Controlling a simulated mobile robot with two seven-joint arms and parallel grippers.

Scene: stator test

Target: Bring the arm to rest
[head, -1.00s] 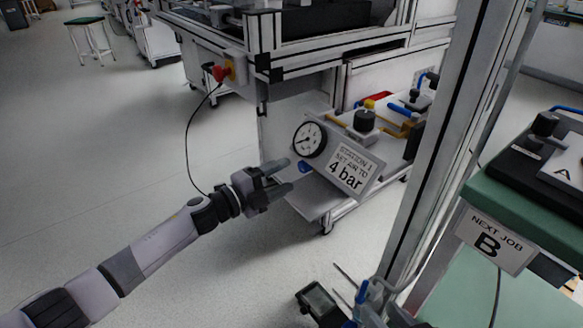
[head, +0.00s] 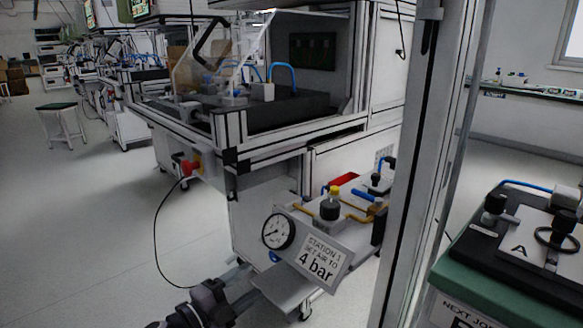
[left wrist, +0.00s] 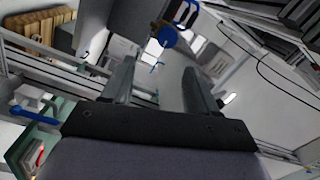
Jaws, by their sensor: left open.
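My left gripper (head: 250,281) is at the bottom of the head view, with its arm running out of the lower edge. It is in front of the lower shelf with the pressure gauge (head: 278,232) and the "4 bar" sign (head: 318,264). In the left wrist view the two fingers (left wrist: 160,88) stand apart with nothing between them. A round blue knob (left wrist: 165,36) shows beyond the fingertips there, apart from them. My right gripper is not in view.
A workbench (head: 270,150) with a clear guard and a red stop button (head: 188,168) stands behind the gauge. An upright metal post (head: 425,170) is to the right. A green-edged bench (head: 475,270) is at far right. Open floor (head: 90,230) lies to the left.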

